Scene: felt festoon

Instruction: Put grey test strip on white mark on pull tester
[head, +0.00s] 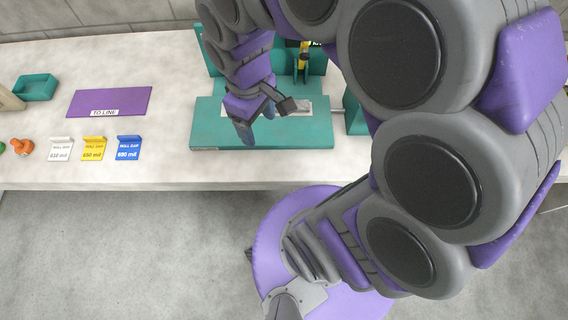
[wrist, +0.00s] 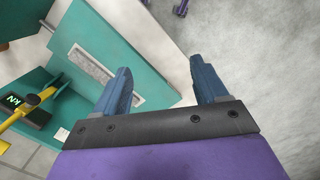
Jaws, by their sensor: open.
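The pull tester is teal, with a flat base (head: 300,138) at the bench's front edge. A pale rectangle, the white mark, lies on its base. In the wrist view a long grey strip (wrist: 92,65), seemingly the grey test strip, lies flat inside the mark's pale border. My gripper (wrist: 161,66) is open, and nothing shows between its blue fingers. The left finger overlaps the tester's base in that view, beside the strip's near end. In the head view my gripper (head: 254,124) is over the base, left of the strip, and my wrist hides part of the mark.
A purple mat (head: 110,101) labelled "TO LINE" lies on the left. White (head: 61,149), yellow (head: 94,149) and blue (head: 129,148) roll gap tags stand in front of it. A teal tray (head: 35,87) and an orange knob-like object (head: 21,147) are farther left. The tester's yellow-black part (head: 303,60) rises behind its base.

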